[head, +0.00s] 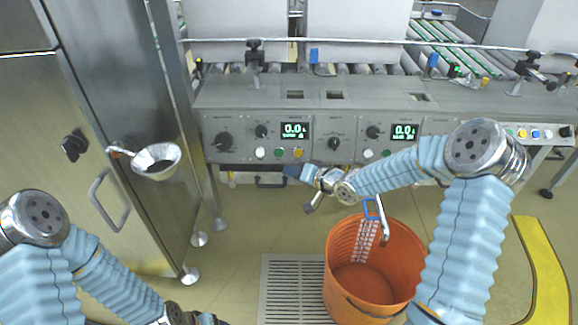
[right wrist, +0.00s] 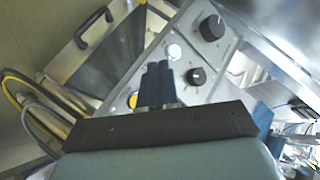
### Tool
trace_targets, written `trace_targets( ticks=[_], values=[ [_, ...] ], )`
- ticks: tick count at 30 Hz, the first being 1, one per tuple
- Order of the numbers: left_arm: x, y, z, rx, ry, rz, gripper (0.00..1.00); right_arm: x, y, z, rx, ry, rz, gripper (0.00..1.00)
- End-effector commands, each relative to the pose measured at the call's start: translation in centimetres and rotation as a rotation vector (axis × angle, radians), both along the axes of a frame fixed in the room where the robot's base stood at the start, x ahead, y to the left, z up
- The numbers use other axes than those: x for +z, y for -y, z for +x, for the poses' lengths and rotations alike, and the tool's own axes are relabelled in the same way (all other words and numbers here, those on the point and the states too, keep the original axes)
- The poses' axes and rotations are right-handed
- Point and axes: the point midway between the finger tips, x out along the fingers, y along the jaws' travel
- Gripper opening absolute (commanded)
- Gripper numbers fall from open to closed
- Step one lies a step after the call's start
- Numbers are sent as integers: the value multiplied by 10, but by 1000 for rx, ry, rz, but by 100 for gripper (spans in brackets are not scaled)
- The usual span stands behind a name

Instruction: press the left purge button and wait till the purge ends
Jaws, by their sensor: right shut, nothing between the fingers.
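The grey control panel (head: 265,137) runs across the back, with a left station and a right station. The left station has a white button (head: 260,152), a green button (head: 279,152) and a yellow button (head: 298,152), under a display (head: 294,130) reading 0.0. No label is legible to tell which is purge. My right gripper (head: 288,170) is shut and empty, just below and in front of these buttons. In the right wrist view, its blue fingers (right wrist: 157,70) lie between the white button (right wrist: 174,52) and the yellow button (right wrist: 133,100), hiding the green one. Contact cannot be told. My left gripper (head: 208,319) is at the bottom edge, partly cut off.
An orange bucket (head: 345,292) stands on the floor below my right forearm. A steel cabinet with a funnel (head: 156,160) is at the left. A floor grate (head: 290,290) lies left of the bucket. A yellow curved piece (head: 547,270) is at the right.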

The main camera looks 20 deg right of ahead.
Motion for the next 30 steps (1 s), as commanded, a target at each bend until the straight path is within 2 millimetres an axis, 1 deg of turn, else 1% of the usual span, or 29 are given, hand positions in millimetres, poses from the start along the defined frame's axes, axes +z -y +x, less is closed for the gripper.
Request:
trace_targets(
  ticks=[20,30],
  values=[
    [1,0,0,0,0,0,66,1,0,0,0,0,0,0],
    [14,0,0,0,0,0,66,2,9,12,0,-1,1,0]
  ],
)
